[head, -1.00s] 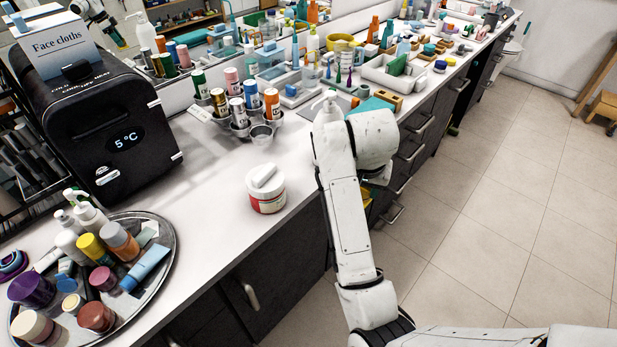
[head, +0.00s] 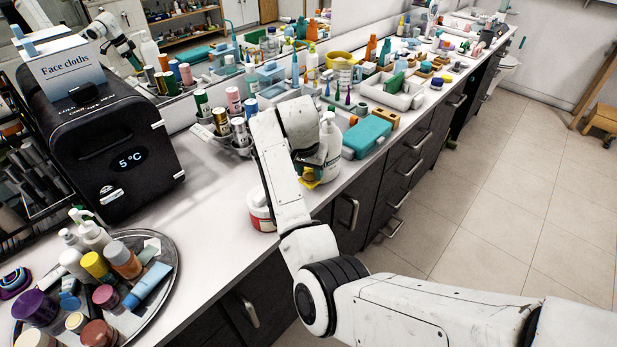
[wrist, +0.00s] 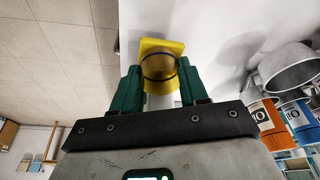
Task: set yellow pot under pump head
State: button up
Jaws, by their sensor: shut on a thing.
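The yellow pot (wrist: 160,46) is held between the two green fingers of my gripper (wrist: 158,80) in the wrist view. In the head view a bit of the yellow pot (head: 316,181) shows at the counter's front edge, low in front of the white pump bottle (head: 331,148). The bottle stands upright, and its pump head (head: 327,117) shows just right of my wrist. My arm hides most of my gripper in the head view. I cannot tell whether the pot touches the counter or sits directly under the spout.
A white and red jar (head: 260,212) stands close left, partly behind my arm. A teal case (head: 366,138) lies right of the bottle. Metal cups with cans (head: 241,137) stand behind. A round tray (head: 172,268) of cosmetics is at the left, with bare counter (head: 200,205) between.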

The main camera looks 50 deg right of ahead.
aim_at(308, 180)
jog(key=shift+w, duration=0.2)
jog(key=shift+f+p, duration=0.4)
jog(key=shift+f, duration=1.35)
jog(key=shift+f, duration=0.15)
jog(key=o, duration=1.1)
